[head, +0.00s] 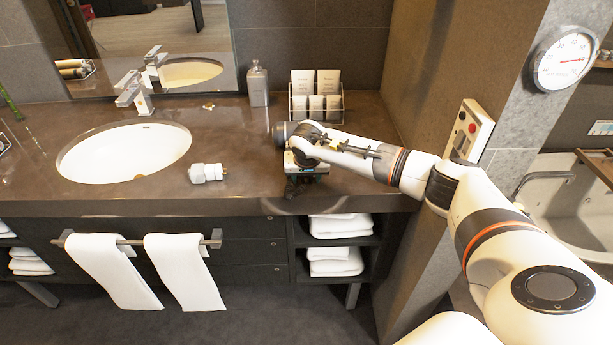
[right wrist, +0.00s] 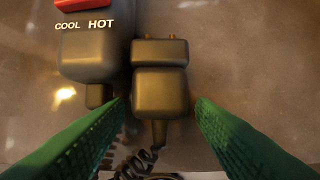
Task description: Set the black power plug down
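The black power plug (right wrist: 160,88) lies on the dark counter in the right wrist view, prongs pointing away and its coiled cord (right wrist: 138,162) running back below it. My right gripper (right wrist: 159,104) is open, with one green finger on each side of the plug. A gap shows between the plug and each finger. In the head view my right gripper (head: 303,185) is low over the counter's front edge, and it hides the plug there. My left gripper is not in view.
A dark device marked COOL and HOT with a red switch (right wrist: 88,45) lies close left of the plug. A toiletry rack (head: 316,108) and bottle (head: 258,84) stand behind. The sink (head: 124,152) is farther left.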

